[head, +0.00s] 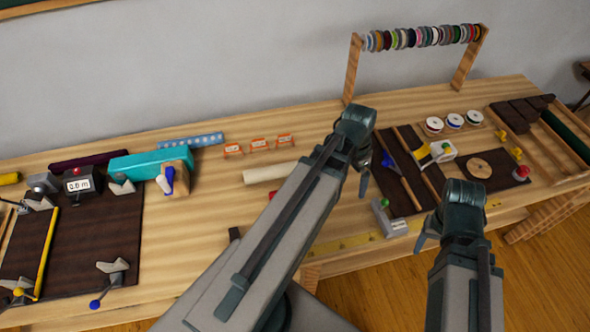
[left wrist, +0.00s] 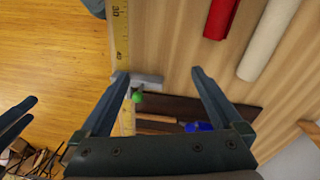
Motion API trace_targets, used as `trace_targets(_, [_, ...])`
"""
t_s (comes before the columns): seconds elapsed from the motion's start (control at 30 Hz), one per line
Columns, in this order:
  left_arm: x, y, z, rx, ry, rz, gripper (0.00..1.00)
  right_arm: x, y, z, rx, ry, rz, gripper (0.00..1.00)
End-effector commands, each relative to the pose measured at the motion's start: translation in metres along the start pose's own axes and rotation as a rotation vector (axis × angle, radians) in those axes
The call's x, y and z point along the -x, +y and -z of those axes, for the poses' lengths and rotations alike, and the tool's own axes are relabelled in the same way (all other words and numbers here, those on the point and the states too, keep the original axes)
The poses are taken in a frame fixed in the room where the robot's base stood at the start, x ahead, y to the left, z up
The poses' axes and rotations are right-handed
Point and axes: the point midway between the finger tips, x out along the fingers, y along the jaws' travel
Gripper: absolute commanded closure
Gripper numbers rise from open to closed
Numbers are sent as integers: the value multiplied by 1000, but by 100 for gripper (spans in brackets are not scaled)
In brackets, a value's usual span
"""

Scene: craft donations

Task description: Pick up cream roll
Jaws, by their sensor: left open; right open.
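The cream roll (head: 270,173) lies on the wooden table, left of my left gripper (head: 350,165); its right end is hidden behind my left arm in the head view. In the left wrist view the cream roll (left wrist: 265,40) lies at upper right, beyond and to the right of the open fingers (left wrist: 160,78). My left gripper is open, with nothing between its fingers, above the table near the dark mat. My right gripper (head: 455,228) is open and apart from the roll, by the table's front edge.
A red roll (left wrist: 221,18) lies beside the cream roll. A yellow tape measure strip (left wrist: 121,38) runs along the front edge. A grey tool with a green knob (head: 389,219) stands near it. A dark tool mat (head: 408,203) is to the right, a teal box (head: 150,163) to the left.

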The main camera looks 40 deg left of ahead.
Motion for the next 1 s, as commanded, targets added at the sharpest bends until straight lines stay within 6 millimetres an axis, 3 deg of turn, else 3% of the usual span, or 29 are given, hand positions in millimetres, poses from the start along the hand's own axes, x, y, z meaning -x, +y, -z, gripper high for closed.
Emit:
trace_targets(0.03, [-2, -27, -6, -2, 25, -13, 0, -5, 0, 0, 0, 0, 0, 39])
trace_targets(0.3, [5, -141, -60, -103, 186, -27, 0, -18, -2, 1, 0, 0, 0, 39])
trace_targets(0.5, [12, -200, -107, -166, 281, 11, 0, -24, -2, 1, -1, 0, 0, 39])
trace_targets(0.7, [17, -227, -134, -201, 325, 44, 0, -26, -2, 2, -1, 0, 0, 39])
trace_targets(1.0, [16, -232, -139, -212, 335, 52, 0, -29, -3, 2, -1, 0, 0, 39])
